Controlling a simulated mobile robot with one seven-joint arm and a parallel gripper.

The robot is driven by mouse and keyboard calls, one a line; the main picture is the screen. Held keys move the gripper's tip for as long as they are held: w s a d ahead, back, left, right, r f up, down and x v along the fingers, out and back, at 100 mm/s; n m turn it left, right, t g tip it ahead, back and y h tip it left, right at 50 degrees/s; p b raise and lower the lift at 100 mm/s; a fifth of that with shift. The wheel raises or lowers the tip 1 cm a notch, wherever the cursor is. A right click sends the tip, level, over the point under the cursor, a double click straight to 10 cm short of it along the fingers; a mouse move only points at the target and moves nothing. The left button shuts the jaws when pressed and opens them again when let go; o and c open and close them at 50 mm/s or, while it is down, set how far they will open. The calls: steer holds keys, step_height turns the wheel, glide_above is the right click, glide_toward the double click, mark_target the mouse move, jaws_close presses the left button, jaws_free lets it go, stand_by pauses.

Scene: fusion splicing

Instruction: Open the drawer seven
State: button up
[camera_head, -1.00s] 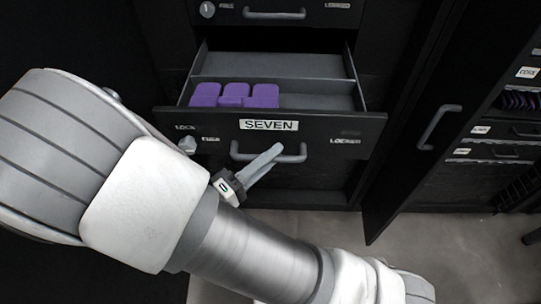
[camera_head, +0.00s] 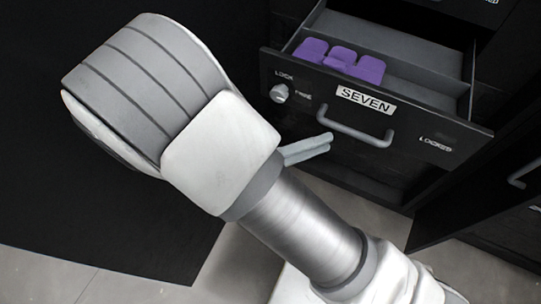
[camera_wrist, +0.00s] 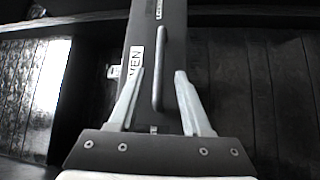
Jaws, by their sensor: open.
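The drawer seven (camera_head: 375,128) is black, carries a white "SEVEN" label (camera_head: 366,100) and stands pulled out from the cabinet. Its grey bar handle (camera_head: 355,130) is below the label. In the wrist view the handle (camera_wrist: 159,70) appears between the fingertips, with part of the label (camera_wrist: 134,62) to its left. My gripper (camera_head: 308,150) is left of and below the handle in the head view, and apart from it there. Its pale fingers (camera_wrist: 161,76) are open and hold nothing. My arm hides the gripper's base in the head view.
Purple blocks (camera_head: 340,58) lie inside the drawer. A round lock knob (camera_head: 279,93) is on the drawer front's left. A cabinet door with a handle (camera_head: 524,174) stands at the right. Grey floor shows below.

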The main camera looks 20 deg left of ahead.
steer(key=v, duration=0.9)
steer(key=shift+s+a+p, duration=0.25)
steer(key=shift+a+p, duration=0.05)
steer(key=shift+p, duration=0.15)
steer(key=w+d+r+m+g+y, duration=0.35)
steer(key=d+r+y, duration=0.45)
steer(key=d, duration=0.6)
steer(key=w+d+r+m+g+y, duration=0.25)
steer(key=d+r+g+y, duration=0.3)
steer(key=d+r, duration=0.6)
step_height(320, 180, up, 16)
steer(key=d+t+p, duration=0.1)
steer(key=p, duration=1.7)
steer(key=shift+s+d+r+m+y, duration=0.2)
steer(key=shift+s+d+m+y, duration=0.1)
steer(key=shift+m+y, duration=0.15)
